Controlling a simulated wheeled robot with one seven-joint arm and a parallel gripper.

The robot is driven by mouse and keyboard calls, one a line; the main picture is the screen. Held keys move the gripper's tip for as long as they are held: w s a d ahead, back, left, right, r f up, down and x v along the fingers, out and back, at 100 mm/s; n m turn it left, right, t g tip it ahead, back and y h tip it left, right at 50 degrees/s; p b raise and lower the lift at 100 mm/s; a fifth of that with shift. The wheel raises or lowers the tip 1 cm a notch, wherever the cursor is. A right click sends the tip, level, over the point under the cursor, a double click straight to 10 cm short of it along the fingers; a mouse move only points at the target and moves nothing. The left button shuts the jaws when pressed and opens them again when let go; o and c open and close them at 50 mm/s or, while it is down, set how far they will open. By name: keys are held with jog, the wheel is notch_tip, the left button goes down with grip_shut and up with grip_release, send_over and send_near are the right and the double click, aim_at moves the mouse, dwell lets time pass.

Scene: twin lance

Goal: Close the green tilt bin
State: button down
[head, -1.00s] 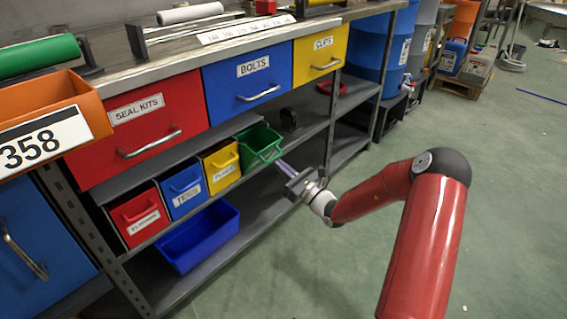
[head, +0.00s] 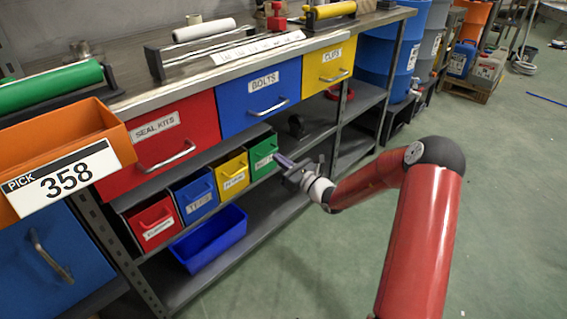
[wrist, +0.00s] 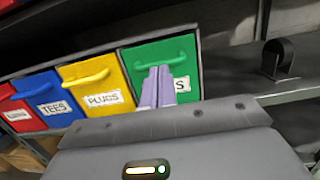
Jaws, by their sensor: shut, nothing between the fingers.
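The green tilt bin (head: 262,152) is the rightmost of the small bins on the shelf under the bench. Its front is upright and level with the front of the yellow bin beside it. In the wrist view the green bin (wrist: 185,58) shows its handle and a label, partly hidden by my fingers. My gripper (head: 279,160) is shut and empty, with its fingertips at the green front just below the handle. In the wrist view the fingers of my gripper (wrist: 158,70) overlap the handle's lower edge; I cannot tell whether they touch.
Yellow (head: 232,174), blue (head: 195,196) and red (head: 153,222) bins stand left of the green one, all shut. A dark round bracket (wrist: 278,58) stands on the shelf to the right. A blue tray (head: 208,240) lies below. Green floor to the right is open.

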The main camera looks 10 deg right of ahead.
jog(key=shift+w+a+r, duration=0.2)
jog(key=shift+r, duration=0.05)
jog(key=shift+w, duration=0.1)
dwell(0.6)
